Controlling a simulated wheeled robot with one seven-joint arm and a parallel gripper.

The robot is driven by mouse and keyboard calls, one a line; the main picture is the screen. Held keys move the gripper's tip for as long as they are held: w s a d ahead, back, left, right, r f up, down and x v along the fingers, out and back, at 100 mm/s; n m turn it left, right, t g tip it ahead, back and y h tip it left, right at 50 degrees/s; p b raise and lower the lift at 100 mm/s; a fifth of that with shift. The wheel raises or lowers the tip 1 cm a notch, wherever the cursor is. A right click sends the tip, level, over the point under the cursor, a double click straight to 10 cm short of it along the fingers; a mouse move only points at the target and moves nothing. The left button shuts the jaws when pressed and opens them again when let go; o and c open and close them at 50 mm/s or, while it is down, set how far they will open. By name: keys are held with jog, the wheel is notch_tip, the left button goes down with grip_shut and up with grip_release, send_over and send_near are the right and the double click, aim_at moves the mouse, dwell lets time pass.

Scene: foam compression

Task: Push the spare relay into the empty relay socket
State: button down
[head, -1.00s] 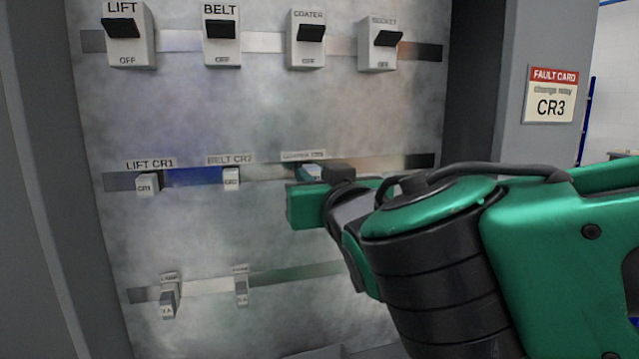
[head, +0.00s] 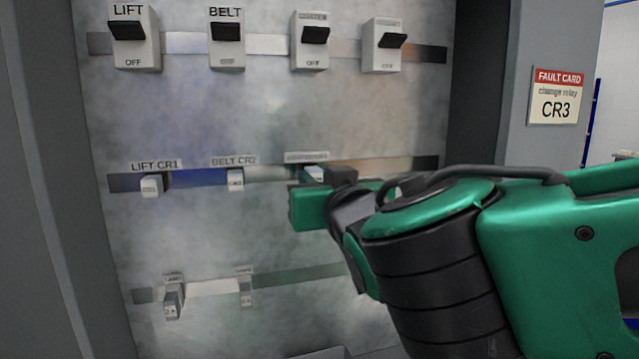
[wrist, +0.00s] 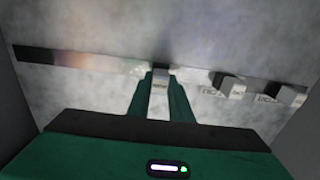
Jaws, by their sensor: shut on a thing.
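The spare relay, a small pale block (wrist: 159,102), sits between the two green fingers of my gripper (wrist: 160,98) in the wrist view. My gripper is shut on it, at the middle rail of the panel. In the head view a pale blue-white bit of the relay (head: 314,174) shows above the green finger of my gripper (head: 312,205), below the third label of the middle row. A small dark patch (wrist: 161,68) on the rail lies just beyond the relay in the wrist view. The socket is mostly hidden; I cannot tell how deep the relay sits.
Relays CR1 (head: 151,185) and CR2 (head: 236,180) stand on the same rail, left of my gripper. Several breakers, including LIFT (head: 135,45), line the top rail. Two small modules (head: 173,298) sit on the lower rail. The fault card (head: 556,96) reads CR3.

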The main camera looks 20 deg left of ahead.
jog(key=shift+w+a, duration=0.35)
jog(key=shift+w, duration=0.25)
dwell(0.4)
jog(key=c, duration=1.5)
grip_release()
jog(key=shift+s, duration=0.15)
jog(key=shift+v, duration=2.85)
jog(key=shift+d, duration=0.1)
